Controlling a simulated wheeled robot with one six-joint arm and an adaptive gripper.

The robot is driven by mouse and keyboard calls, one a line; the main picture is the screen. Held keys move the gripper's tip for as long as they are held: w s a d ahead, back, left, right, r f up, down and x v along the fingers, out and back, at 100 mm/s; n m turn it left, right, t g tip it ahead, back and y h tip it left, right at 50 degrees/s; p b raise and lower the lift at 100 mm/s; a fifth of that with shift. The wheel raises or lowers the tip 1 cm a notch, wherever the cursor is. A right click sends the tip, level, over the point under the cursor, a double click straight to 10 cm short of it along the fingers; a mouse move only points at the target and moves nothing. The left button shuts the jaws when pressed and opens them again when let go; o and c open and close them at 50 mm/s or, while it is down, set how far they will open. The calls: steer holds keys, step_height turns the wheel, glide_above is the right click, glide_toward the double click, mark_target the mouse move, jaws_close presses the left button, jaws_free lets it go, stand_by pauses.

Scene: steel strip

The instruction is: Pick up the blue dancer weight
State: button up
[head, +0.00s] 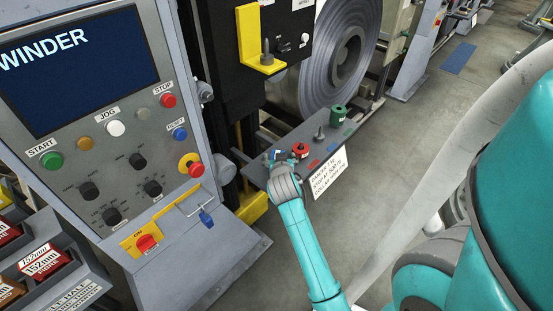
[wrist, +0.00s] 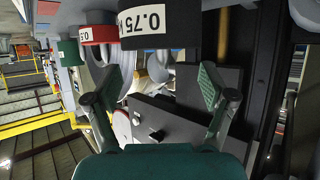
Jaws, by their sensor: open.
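In the head view a small patch of blue, the blue dancer weight (head: 277,154), shows on the grey shelf (head: 262,172), mostly hidden by my gripper (head: 280,163). In the wrist view a very dark weight marked 0.75 (wrist: 180,14) fills the top middle.
A red weight (head: 301,148) stands right beside the blue one, and a green weight (head: 338,113) farther along the shelf. A white label card (head: 328,172) hangs on the shelf front. The winder panel (head: 130,130) stands at left, a steel coil (head: 325,60) behind.

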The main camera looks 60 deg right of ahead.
steer(key=shift+f+x, duration=0.25)
steer(key=shift+x, duration=2.45)
steer(key=shift+a, duration=0.2)
jaws_close()
steer(key=shift+w+r, duration=0.1)
